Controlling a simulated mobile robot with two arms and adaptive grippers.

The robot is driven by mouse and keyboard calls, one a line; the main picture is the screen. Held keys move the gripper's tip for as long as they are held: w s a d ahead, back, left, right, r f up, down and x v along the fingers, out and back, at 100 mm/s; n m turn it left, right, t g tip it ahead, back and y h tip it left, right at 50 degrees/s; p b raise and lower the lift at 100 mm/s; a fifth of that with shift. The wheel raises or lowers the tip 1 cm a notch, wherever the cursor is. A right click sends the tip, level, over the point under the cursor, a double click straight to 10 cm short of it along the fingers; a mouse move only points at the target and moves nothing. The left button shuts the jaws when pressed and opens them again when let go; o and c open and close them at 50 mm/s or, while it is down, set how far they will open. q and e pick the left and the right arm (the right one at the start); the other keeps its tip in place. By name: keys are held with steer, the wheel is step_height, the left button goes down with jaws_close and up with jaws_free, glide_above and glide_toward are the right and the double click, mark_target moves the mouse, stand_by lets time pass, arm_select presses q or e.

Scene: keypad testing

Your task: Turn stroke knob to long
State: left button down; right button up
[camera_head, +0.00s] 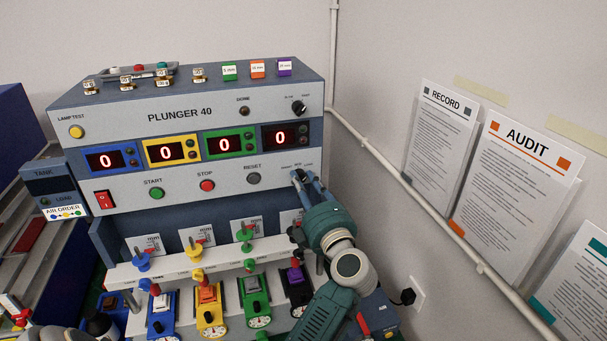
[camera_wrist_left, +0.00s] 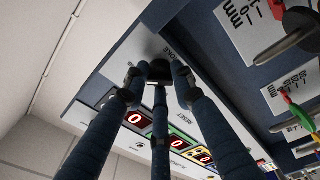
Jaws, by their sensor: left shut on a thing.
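The stroke knob is a black knob (camera_wrist_left: 160,72) on the grey panel of the PLUNGER 40 machine (camera_head: 180,113). My left gripper (camera_head: 301,177) reaches the panel's lower right corner and covers the knob in the head view. In the left wrist view its three blue fingers (camera_wrist_left: 160,84) are shut around the knob. The knob's pointer direction is hidden by the fingers. Small printed labels sit above the knob, too small to read surely.
The START (camera_head: 157,193), STOP (camera_head: 207,185) and RESET (camera_head: 253,178) buttons lie left of my gripper. Coloured plunger stations (camera_head: 210,310) stand below. A wall with posters (camera_head: 515,190) is on the right.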

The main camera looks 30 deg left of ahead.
arm_select(q)
steer(key=shift+m, duration=0.5)
steer(key=c, duration=1.4)
jaws_free()
steer(key=shift+c, duration=0.2)
